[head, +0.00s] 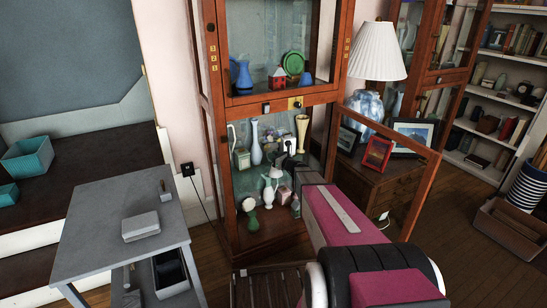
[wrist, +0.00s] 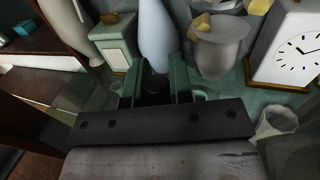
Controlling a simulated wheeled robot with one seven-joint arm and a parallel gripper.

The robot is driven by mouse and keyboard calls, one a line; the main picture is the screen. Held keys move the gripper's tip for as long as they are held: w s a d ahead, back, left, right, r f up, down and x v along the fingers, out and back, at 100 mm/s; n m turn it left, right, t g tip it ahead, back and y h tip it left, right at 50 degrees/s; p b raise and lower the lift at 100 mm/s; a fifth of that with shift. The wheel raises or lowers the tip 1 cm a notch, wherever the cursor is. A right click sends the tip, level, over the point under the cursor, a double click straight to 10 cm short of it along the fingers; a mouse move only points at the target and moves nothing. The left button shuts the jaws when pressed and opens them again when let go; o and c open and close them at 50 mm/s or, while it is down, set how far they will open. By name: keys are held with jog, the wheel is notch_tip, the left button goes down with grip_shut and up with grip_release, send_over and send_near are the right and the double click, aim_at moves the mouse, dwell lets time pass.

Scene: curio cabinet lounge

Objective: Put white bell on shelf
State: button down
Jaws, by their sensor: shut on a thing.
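My gripper (head: 284,160) reaches through the open front of the wooden cabinet, at its middle shelf (head: 262,176). In the wrist view, my gripper (wrist: 155,90) is shut on a small dark round-topped thing (wrist: 155,83), which may be the bell's handle. A white flared shape (head: 275,172) shows just below the gripper in the head view and looks like the white bell. My gripper hides the rest of it in the wrist view. I cannot tell whether it touches the shelf.
A pale blue vase (wrist: 155,35), a green-and-white box (wrist: 114,42), a grey pot (wrist: 219,48), a white clock (wrist: 290,48) and a pale cup (wrist: 277,122) crowd around my gripper. The open cabinet door (head: 420,195) stands to the right. A grey table (head: 100,215) stands left.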

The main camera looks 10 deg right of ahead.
jog(key=shift+f, duration=0.15)
jog(key=c, duration=1)
grip_release()
